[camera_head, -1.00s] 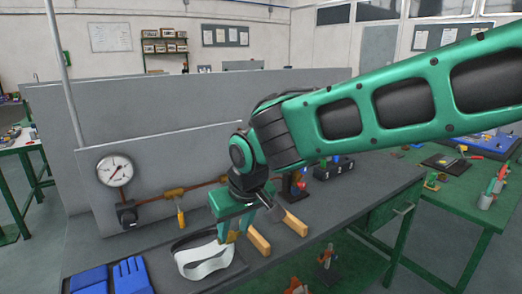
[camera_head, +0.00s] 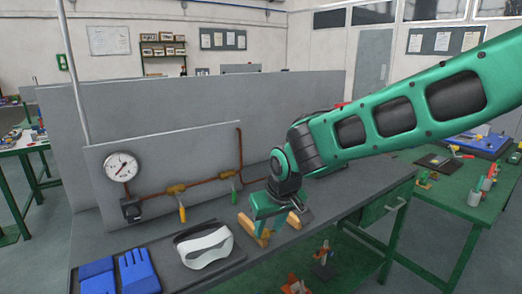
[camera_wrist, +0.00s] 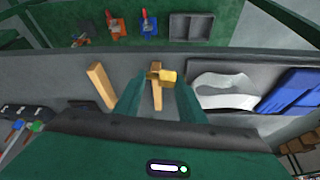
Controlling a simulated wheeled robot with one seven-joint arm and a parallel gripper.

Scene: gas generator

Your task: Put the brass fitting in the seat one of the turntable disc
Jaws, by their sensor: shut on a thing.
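In the wrist view my gripper (camera_wrist: 160,90) is shut on the brass fitting (camera_wrist: 164,76), a small yellow metal piece held crosswise between the fingertips. The fitting is hard to make out in the head view. I cannot pick out the turntable disc or its seat one in either view.
The other wooden block (camera_head: 295,222) lies right of my gripper. White goggles (camera_head: 205,247) on a dark mat and blue gloves (camera_head: 138,270) lie to the left. A gauge panel (camera_head: 160,180) with pipes stands behind. A green table (camera_head: 445,205) stands at the right.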

